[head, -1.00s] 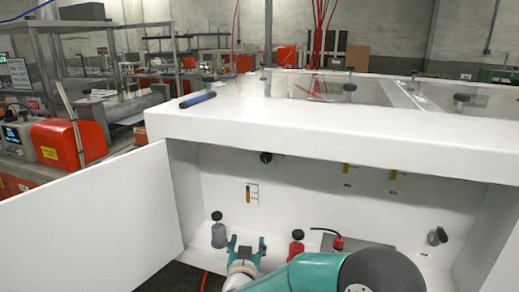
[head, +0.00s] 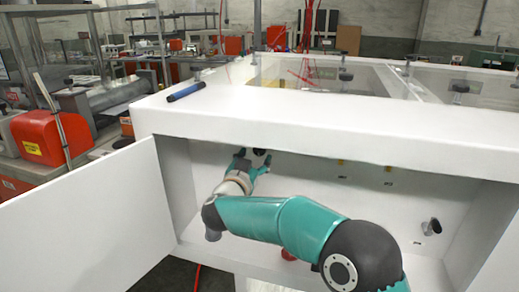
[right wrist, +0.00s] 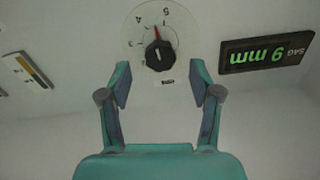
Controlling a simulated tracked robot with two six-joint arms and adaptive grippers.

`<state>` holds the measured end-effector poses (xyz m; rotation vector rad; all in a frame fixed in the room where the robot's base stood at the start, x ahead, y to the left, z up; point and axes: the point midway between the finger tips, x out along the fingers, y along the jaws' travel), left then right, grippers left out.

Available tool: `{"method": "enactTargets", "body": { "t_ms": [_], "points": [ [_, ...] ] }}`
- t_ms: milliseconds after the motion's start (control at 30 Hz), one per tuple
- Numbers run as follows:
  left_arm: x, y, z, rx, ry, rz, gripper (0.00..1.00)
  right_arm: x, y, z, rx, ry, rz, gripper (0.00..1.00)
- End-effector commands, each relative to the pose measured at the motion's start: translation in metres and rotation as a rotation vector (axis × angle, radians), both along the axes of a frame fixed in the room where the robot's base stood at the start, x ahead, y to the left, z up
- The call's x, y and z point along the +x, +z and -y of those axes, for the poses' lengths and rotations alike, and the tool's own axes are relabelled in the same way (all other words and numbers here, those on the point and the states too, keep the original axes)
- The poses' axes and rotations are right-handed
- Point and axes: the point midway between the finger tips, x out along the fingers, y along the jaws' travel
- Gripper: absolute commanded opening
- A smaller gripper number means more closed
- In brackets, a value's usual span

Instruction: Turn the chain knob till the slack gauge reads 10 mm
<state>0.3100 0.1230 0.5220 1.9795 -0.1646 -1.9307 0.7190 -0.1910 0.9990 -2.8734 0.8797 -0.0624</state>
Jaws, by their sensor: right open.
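The black knob (right wrist: 159,55) sits on a pale round dial (right wrist: 140,18) with numbers, on the cabinet's inner back wall. Its red pointer points up in the right wrist view, towards the upper numbers. A dark display (right wrist: 266,53) beside it reads "SAG 9 mm" in green, upside down in that view. My right gripper (right wrist: 161,82) is open and empty, its fingertips just short of the knob with the knob centred between them. In the head view the right gripper (head: 254,163) is by the knob (head: 259,151). My left gripper is not in view.
A white scale with a yellow bar (right wrist: 29,69) is on the wall to the left. The open white door (head: 85,218) stands at left; the white top (head: 330,118) overhangs the recess. A grey-black knob (head: 432,227) is at right. My right arm hides the lower middle.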

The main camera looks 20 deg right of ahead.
Motion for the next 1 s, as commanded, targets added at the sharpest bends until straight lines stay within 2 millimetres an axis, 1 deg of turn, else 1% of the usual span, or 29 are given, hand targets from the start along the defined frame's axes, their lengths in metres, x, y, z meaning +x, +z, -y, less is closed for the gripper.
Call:
{"method": "enactTargets", "body": {
  "t_ms": [33,100,300,467,700,767,1000],
  "points": [
    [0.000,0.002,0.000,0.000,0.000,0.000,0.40,0.009,0.000,0.007,0.001,-0.004,0.000,0.64],
    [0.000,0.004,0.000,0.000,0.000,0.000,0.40,0.019,0.000,0.014,0.000,-0.003,0.000,0.64],
    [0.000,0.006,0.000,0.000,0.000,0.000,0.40,0.038,0.000,0.025,0.001,-0.001,-0.001,0.64],
    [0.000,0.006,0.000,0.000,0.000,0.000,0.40,0.043,0.000,0.027,0.000,0.002,-0.001,0.64],
    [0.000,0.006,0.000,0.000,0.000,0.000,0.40,0.043,0.000,0.027,0.000,0.002,-0.001,0.64],
    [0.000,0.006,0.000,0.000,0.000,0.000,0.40,0.043,0.000,0.027,0.000,0.002,-0.001,0.54],
    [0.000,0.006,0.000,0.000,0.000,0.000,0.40,0.043,0.000,0.027,0.000,0.002,-0.001,0.14]
  ]
}}
